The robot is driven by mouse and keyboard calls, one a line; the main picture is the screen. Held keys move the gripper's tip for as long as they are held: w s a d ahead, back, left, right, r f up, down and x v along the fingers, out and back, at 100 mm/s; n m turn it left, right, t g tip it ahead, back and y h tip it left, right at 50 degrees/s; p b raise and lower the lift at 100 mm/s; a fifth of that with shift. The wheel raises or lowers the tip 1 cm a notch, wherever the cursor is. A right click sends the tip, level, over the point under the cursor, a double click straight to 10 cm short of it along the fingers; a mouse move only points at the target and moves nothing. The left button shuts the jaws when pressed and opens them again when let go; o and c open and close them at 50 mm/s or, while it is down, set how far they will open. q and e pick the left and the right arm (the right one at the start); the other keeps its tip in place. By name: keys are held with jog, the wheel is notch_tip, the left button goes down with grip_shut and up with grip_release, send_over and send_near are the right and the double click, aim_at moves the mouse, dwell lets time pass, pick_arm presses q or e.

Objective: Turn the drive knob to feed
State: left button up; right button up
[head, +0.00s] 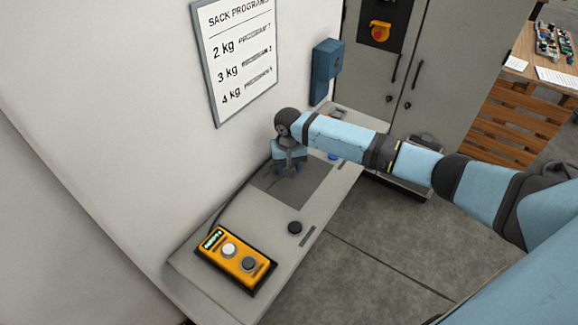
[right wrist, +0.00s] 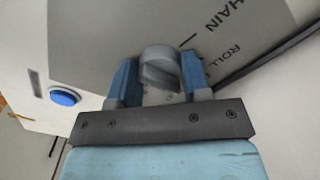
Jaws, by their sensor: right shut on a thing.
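The drive knob (right wrist: 160,68) is a grey round knob with a raised grip bar, on a grey panel (right wrist: 95,30) printed with "CHAIN" and "ROLL". My right gripper (right wrist: 160,78) has its two blue fingers shut on the knob, one on each side. In the head view my right gripper (head: 289,168) points down over the dark plate on the console (head: 250,215) and hides the knob. A label for feed cannot be read. My left gripper is not in view.
A yellow control box (head: 236,257) with a white and a grey button lies at the console's near end. A black button (head: 295,228) is beside it. A blue button (right wrist: 65,97) sits near the panel. A white wall with a sack programs sign (head: 236,58) rises behind.

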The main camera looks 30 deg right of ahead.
jog(key=shift+w+r, duration=0.1)
jog(key=o, duration=0.9)
jog(key=shift+o, duration=0.2)
notch_tip(320, 180, up, 14)
jog(key=b, duration=0.2)
jog(key=shift+f, duration=0.2)
